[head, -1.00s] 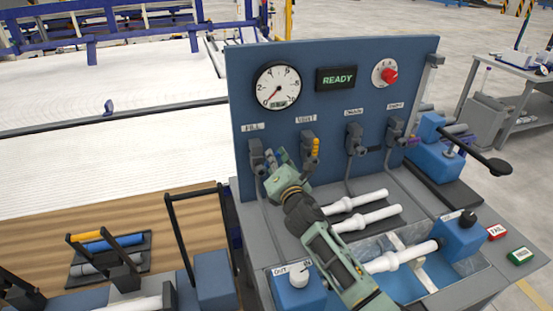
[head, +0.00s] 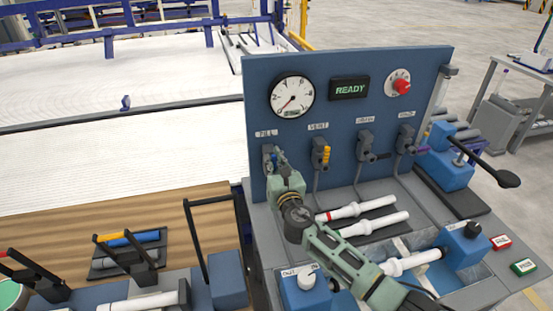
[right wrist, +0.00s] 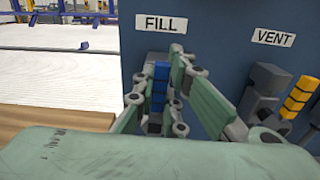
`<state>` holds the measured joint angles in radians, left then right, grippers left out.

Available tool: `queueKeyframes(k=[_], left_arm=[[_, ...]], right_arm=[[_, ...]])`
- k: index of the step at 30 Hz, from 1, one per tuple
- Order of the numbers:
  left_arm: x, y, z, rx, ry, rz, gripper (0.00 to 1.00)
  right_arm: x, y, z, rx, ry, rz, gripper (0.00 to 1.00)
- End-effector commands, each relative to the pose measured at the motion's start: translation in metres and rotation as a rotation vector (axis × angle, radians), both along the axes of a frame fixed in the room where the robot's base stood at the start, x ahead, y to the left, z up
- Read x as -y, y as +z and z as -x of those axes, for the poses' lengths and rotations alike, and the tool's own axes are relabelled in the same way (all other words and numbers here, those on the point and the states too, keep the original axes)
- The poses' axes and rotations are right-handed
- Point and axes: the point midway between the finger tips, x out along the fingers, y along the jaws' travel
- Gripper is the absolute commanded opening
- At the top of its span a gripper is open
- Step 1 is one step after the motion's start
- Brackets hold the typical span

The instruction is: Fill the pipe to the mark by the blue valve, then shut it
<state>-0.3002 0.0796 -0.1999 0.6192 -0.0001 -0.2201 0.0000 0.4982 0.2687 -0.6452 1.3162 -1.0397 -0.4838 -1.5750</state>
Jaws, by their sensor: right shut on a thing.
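The blue handle of the FILL valve (right wrist: 160,88) stands upright between the fingers of my right gripper in the right wrist view. My right gripper (head: 278,163) is shut on this handle at the left of the blue panel. The gripper and wrist hide much of the valve in the head view. A white pipe (head: 410,262) lies in the trough of the bench, partly hidden by my right arm. The gauge (head: 292,97) has its needle at the low end. My left gripper is not in view.
The VENT valve (head: 320,152) with a yellow handle stands just right of FILL, with two more valves beyond. A display (head: 349,88) reads READY, with a red knob (head: 402,86) beside it. Two white pipes (head: 375,225) lie behind the trough.

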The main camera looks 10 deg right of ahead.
Motion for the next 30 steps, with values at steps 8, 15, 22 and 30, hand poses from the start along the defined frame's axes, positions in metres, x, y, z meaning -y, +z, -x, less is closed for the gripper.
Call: queueKeyframes(k=[8,15,22,30], left_arm=[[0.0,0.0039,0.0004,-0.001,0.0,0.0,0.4],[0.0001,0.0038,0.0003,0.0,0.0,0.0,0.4],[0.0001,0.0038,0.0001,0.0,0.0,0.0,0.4],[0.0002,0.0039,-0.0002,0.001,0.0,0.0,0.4]], right_arm=[[-0.0029,-0.0018,0.0005,-0.001,0.001,0.052,0.0],[-0.0032,-0.0025,0.0006,-0.001,0.001,0.06,0.0],[-0.0033,-0.0026,0.0007,-0.001,0.001,0.06,0.17],[-0.0032,-0.0011,0.0003,0.0,0.001,0.056,0.3]])
